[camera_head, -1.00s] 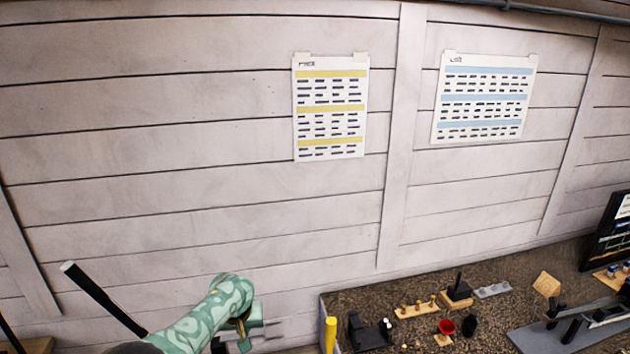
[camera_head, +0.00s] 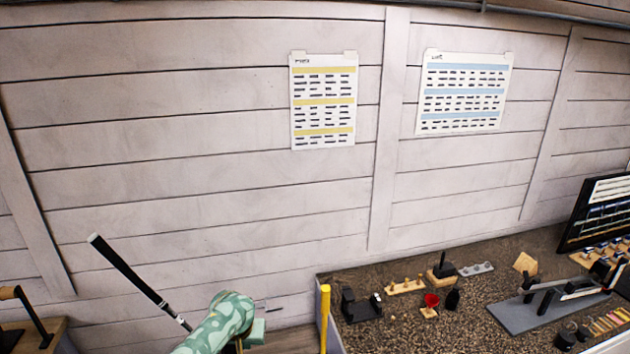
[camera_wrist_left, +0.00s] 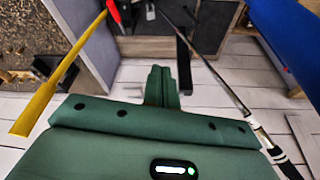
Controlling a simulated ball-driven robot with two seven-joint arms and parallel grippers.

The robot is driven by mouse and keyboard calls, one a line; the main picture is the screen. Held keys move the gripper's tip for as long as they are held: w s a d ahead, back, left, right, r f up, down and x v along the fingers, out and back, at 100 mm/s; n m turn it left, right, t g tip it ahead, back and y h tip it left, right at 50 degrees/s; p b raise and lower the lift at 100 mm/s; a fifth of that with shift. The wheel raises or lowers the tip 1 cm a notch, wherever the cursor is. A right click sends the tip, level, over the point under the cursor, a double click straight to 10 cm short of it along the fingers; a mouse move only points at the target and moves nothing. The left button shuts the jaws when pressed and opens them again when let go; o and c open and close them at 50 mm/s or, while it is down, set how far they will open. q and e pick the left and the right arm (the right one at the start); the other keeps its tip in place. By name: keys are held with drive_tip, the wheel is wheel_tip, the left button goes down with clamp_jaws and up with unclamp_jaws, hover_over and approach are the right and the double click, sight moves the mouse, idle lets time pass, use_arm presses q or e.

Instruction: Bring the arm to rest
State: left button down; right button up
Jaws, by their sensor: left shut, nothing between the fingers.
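My left gripper (camera_head: 258,331) is at the bottom edge of the head view, left of the workbench, partly hidden by my pale green patterned arm. In the left wrist view its green fingers (camera_wrist_left: 160,84) are together with nothing between them. A golf club with a black grip (camera_head: 125,270) leans up at the lower left of the head view, beside my arm. In the left wrist view a club shaft (camera_wrist_left: 232,98) with a black and white banded grip runs down the right side, apart from the fingers. My right gripper is in neither view.
Two charts hang on the plank wall (camera_head: 200,150). Pale floor (camera_wrist_left: 215,110) shows around the fingers.

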use_arm(q)
drive_tip(key=s+a+f+m+t, duration=0.2)
drive_tip(key=s+m, duration=0.3)
drive_tip(key=s, duration=1)
drive_tip(key=s+a+r+m+t+y, duration=0.1)
drive_tip(key=s+a+r+y, duration=0.1)
drive_tip(key=s+a+r, duration=0.6)
drive_tip(key=s+a+r+m+y, duration=0.1)
drive_tip(key=s+a+r+y, duration=0.1)
drive_tip(key=s+r, duration=0.65)
drive_tip(key=s+d+f+g+h+b, duration=0.2)
drive_tip(key=f+b, duration=0.5)
drive_tip(key=f, duration=1.4)
drive_tip(key=s+d+f+g+h+b, duration=0.2)
drive_tip(key=f+b, duration=0.6)
drive_tip(key=f, duration=1.3)
drive_tip(key=s+f+n+b, duration=0.1)
drive_tip(key=s+f+b, duration=0.3)
drive_tip(key=s+f, duration=0.3)
drive_tip(key=s+f+n+g+b, duration=0.1)
drive_tip(key=s+f+b, duration=0.4)
drive_tip(key=f, duration=0.9)
drive_tip(key=s+f+n+b, duration=0.1)
drive_tip(key=s+f+b, duration=0.3)
drive_tip(key=s+f, duration=0.6)
drive_tip(key=shift+s+f+g, duration=0.2)
drive_tip(key=shift+s+g, duration=0.05)
drive_tip(key=shift+g, duration=0.15)
